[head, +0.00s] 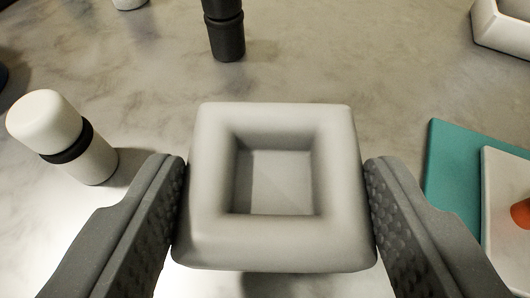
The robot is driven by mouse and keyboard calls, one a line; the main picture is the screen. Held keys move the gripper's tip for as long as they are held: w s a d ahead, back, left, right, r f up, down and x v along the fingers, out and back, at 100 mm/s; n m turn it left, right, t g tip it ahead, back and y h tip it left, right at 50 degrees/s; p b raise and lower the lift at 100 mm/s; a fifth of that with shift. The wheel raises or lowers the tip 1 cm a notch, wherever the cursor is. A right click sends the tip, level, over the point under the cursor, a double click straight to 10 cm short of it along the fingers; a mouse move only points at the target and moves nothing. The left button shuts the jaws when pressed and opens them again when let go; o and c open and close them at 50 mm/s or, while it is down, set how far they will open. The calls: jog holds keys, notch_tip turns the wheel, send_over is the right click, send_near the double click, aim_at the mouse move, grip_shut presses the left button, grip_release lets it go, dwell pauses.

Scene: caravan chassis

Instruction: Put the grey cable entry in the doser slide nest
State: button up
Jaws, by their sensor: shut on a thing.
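The grey cable entry (277,243) is a light grey, rounded square block with a square recess in its middle. It is in the centre of the head view, between the two dark grey textured fingers of my gripper (274,195). One finger presses on its left side and the other on its right side. My gripper is shut on it and holds it with the recess facing the camera. I cannot tell which thing in view, if any, is the doser slide nest.
A white cylinder with a black band (75,145) is at the left. A black cylindrical thing (225,30) is at the top. A teal board (448,185) with a white piece (500,190) and an orange part is at the right. A white tray (500,40) is at the top right. Marbled surface is clear between them.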

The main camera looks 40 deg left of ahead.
aim_at(269, 219)
jog(key=shift+w+a, duration=0.45)
jog(key=shift+w, duration=0.05)
jog(key=shift+f+b, duration=0.6)
jog(key=shift+f, duration=0.95)
jog(key=shift+f, duration=0.2)
jog(key=o, duration=1)
jog(key=shift+a, duration=0.1)
jog(key=p+v, duration=0.2)
jog(key=v, duration=1.1)
jog(key=shift+s+p, duration=0.3)
jog(key=shift+p, duration=0.05)
jog(key=shift+r, duration=0.1)
